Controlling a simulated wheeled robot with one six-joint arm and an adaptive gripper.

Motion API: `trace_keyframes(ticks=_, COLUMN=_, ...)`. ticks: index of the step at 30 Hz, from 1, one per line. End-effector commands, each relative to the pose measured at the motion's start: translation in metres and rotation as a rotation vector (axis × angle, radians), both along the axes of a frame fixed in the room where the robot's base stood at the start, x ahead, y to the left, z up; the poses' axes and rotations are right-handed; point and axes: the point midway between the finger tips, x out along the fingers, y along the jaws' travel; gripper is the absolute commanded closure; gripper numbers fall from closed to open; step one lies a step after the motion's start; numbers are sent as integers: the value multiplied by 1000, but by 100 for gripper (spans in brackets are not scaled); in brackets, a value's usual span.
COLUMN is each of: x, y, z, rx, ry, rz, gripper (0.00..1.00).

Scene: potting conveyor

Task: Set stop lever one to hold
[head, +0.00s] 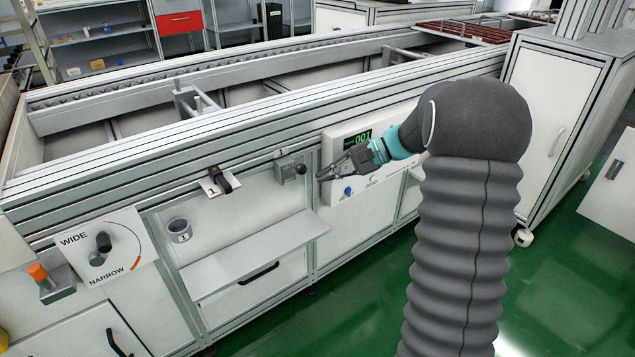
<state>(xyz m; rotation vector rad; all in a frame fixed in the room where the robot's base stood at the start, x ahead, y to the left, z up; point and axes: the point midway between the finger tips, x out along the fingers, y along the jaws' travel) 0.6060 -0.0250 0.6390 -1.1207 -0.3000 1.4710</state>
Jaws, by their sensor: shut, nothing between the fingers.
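The stop lever (301,168) is a dark ball knob on a small grey box (286,174) on the conveyor's front panel, with a small "1" above it. The knob shows at the right side of the box; I cannot tell which setting that is. My gripper (322,178) is shut and empty. Its tips point left and sit just right of the knob in the picture, seemingly apart from it. The depth gap is hard to judge.
A counter display (357,141) reads 001 behind my gripper. A shelf (255,255) juts out below the lever. Left are a black clip with a "1" card (211,187), a grey cup (179,231), a WIDE/NARROW knob (103,242) and an orange-topped control (38,272).

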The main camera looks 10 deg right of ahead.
Motion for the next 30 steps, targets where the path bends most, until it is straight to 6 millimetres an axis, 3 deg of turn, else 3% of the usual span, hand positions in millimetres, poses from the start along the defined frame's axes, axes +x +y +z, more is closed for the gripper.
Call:
trace_keyframes(ticks=6, x=13, y=-28, z=29, rx=-1, ry=0, rz=1, gripper=100)
trace_keyframes(ticks=12, x=20, y=-43, z=43, rx=0, ry=1, rz=1, gripper=100)
trace_keyframes(ticks=30, x=22, y=-47, z=47, rx=-2, ry=-1, rz=-2, gripper=100)
